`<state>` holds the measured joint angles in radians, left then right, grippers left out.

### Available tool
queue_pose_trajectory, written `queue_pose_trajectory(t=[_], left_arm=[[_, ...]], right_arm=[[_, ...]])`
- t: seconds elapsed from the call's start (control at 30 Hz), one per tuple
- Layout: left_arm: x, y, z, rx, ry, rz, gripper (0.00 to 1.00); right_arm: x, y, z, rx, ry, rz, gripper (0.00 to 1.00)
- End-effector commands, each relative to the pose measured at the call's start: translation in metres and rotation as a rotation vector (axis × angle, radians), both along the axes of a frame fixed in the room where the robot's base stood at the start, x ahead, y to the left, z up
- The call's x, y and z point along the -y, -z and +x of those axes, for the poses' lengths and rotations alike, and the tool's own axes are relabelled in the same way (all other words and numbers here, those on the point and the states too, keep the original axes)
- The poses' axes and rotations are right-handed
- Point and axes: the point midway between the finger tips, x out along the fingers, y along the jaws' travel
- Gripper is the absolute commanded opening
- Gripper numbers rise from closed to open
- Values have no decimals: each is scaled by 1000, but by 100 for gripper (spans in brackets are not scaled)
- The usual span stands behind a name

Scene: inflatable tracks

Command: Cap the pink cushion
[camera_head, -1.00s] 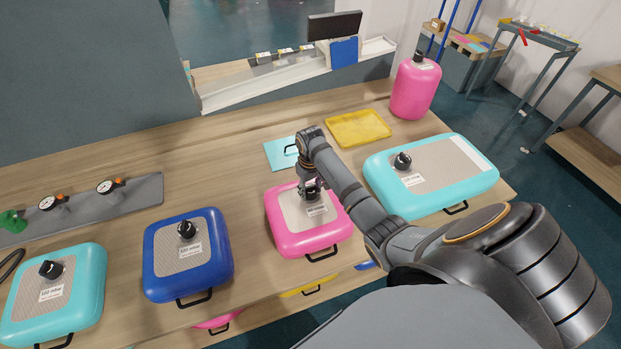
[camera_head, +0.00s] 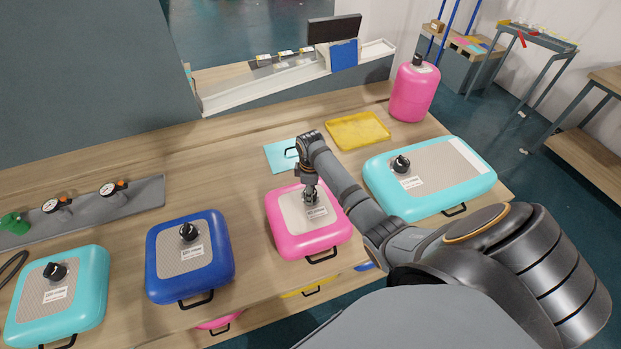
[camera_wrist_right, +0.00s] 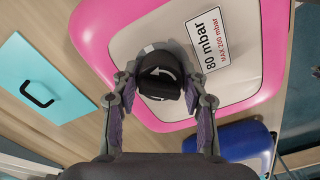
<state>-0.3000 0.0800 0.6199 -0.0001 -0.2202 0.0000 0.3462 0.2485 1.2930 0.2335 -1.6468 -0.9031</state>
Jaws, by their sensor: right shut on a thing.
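The pink cushion (camera_head: 304,238) lies flat on the workbench with a pale top panel and a label. In the right wrist view the pink cushion (camera_wrist_right: 115,25) fills the upper part, and its label reads 80 mbar, max 200 mbar. My right gripper (camera_head: 310,190) reaches down onto the middle of its panel. Its two fingers (camera_wrist_right: 160,98) are shut on a black cap (camera_wrist_right: 160,75) with white curved arrows. The cap sits at the cushion's valve spot; whether it is seated cannot be told. My left gripper is not in view.
A blue cushion (camera_head: 220,262) and a teal cushion (camera_head: 84,312) lie to the left, a larger teal cushion (camera_head: 440,190) to the right, all with black caps. A yellow tray (camera_head: 357,131), a teal panel (camera_head: 279,158) and a pink cylinder (camera_head: 412,95) stand behind.

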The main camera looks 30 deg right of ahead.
Motion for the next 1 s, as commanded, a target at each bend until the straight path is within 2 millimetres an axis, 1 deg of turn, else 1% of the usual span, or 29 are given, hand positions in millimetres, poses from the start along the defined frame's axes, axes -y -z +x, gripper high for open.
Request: queue_pose_trajectory(t=[0.1,0.33,0.37,0.5,0.6,0.7,0.83,0.87,1.0], left_arm=[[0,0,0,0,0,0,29],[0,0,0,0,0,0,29],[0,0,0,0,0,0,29],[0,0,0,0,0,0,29],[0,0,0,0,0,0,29],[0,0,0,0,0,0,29],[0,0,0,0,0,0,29],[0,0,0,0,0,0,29],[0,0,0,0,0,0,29]], right_arm=[[0,0,0,0,-64,0,20],[0,0,0,0,-75,0,20],[0,0,0,0,-98,0,20],[0,0,0,0,-310,0,20],[0,0,0,0,-420,0,20],[0,0,1,0,-452,0,20],[0,0,0,0,-449,0,20],[0,0,0,0,-449,0,46],[0,0,0,0,-448,0,66]])
